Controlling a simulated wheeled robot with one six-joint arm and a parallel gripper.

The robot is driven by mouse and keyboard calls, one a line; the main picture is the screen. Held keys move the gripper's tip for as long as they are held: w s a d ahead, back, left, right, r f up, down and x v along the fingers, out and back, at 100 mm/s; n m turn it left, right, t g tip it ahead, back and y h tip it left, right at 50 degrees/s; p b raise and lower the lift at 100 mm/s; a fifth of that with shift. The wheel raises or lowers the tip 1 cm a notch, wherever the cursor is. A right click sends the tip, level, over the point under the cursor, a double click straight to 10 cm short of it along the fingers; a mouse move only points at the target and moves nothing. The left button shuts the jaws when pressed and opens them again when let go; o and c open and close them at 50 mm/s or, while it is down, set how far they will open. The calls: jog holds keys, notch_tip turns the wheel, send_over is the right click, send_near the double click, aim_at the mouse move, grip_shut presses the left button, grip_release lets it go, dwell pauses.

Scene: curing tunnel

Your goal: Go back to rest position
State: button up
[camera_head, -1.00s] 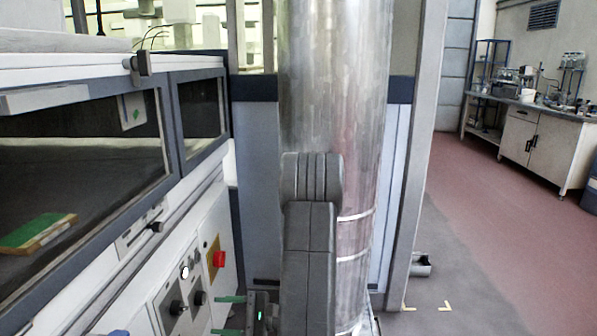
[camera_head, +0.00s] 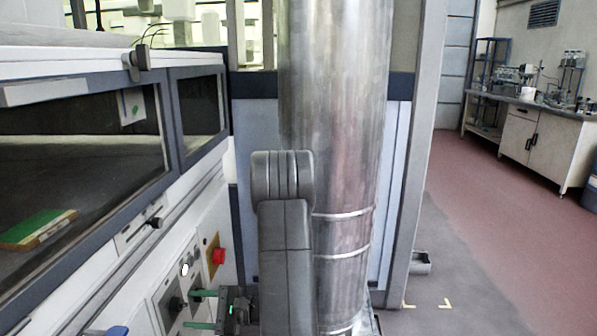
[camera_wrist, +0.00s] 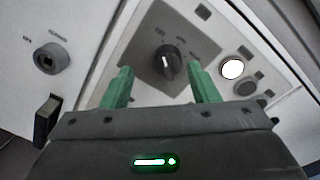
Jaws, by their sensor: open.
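My gripper (camera_head: 195,309) is low in the centre-left of the head view, its two green fingers pointing left toward the control panel (camera_head: 165,305) of the white machine. In the wrist view my gripper (camera_wrist: 158,88) is open, with nothing between its fingers. A black rotary knob (camera_wrist: 168,62) on the panel shows between and beyond the fingertips. A lit white round button (camera_wrist: 232,69) and a dark round button (camera_wrist: 246,88) are to the right of the right finger. I cannot tell the exact gap between the fingertips and the panel.
The machine's window (camera_head: 80,180) shows a green-topped board (camera_head: 38,229) inside. A red switch on a yellow plate (camera_head: 217,256) is on the machine's side. A large metal duct (camera_head: 340,120) stands close behind my arm. Open floor (camera_head: 500,250) lies to the right, before a workbench (camera_head: 535,145).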

jog(key=a+m+p, duration=0.1)
jog(key=a+p, duration=0.1)
jog(key=shift+w+a+r+m+p, duration=0.2)
jog(key=shift+m+p, duration=0.15)
jog(key=shift+m, duration=0.05)
jog(key=d+m+p, duration=0.4)
jog(key=d, duration=1)
jog(key=shift+s+p, duration=0.35)
jog(key=shift+s, duration=0.05)
jog(key=shift+a, duration=0.1)
